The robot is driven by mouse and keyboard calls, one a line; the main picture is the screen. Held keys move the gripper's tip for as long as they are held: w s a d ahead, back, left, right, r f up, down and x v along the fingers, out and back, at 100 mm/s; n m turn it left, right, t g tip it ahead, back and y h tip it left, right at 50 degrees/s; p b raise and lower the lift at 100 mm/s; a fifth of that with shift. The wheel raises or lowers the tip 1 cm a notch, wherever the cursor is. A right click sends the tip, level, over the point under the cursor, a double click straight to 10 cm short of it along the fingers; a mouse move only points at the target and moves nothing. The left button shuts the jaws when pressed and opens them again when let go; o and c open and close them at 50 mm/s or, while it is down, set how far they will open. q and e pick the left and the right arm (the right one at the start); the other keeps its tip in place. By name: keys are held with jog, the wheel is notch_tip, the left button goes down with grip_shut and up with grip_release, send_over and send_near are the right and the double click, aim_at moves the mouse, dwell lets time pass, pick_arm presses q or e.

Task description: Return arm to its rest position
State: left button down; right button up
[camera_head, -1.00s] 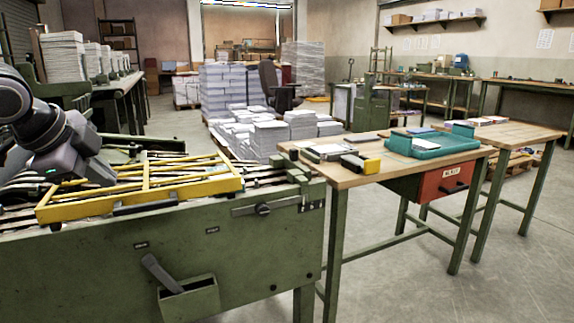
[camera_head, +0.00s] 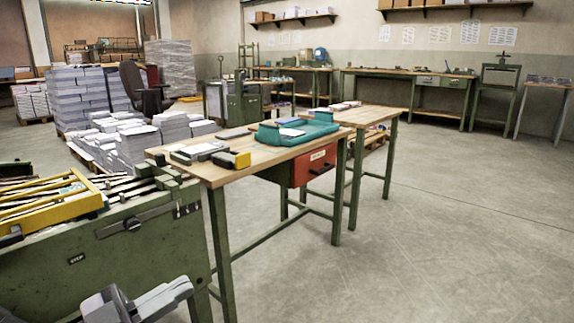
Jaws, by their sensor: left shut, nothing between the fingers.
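My left gripper (camera_head: 168,296) is low at the bottom left of the head view, in front of the green machine (camera_head: 130,250). Its grey fingers point right and are shut with nothing between them. It hangs apart from the wooden table and holds no object. Most of the left arm is cut off by the frame's lower edge. My right gripper is not in view.
A yellow frame (camera_head: 50,208) lies on the machine's top. The wooden table (camera_head: 225,170) beside it carries a teal tray (camera_head: 300,130), a yellow-and-black tool (camera_head: 238,159) and a clipboard. Paper stacks (camera_head: 140,145) stand behind. The floor (camera_head: 430,240) at right is clear.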

pick_arm(q)
jog(key=s+d+f+n+y, duration=0.2)
jog(key=s+f+n+y, duration=0.15)
jog(key=f, duration=0.35)
jog(key=s+d+f+n+y, duration=0.2)
jog(key=f+n+y, duration=0.1)
jog(key=f+n, duration=0.25)
jog(key=s+d+f+n+y, duration=0.2)
jog(key=s+f+n+y, duration=0.1)
jog(key=f, duration=0.5)
jog(key=s+a+r+g+y+p, duration=0.1)
jog(key=a+r+p, duration=0.3)
jog(key=p, duration=1)
jog(key=s+a+r+g+y+p, duration=0.1)
jog(key=s+a+r+y+p, duration=0.2)
jog(key=r+p, duration=0.8)
jog(key=a+p, duration=0.2)
jog(key=p, duration=0.2)
jog(key=shift+s+a+r+p, duration=0.2)
jog(key=shift+s+a+p, duration=0.1)
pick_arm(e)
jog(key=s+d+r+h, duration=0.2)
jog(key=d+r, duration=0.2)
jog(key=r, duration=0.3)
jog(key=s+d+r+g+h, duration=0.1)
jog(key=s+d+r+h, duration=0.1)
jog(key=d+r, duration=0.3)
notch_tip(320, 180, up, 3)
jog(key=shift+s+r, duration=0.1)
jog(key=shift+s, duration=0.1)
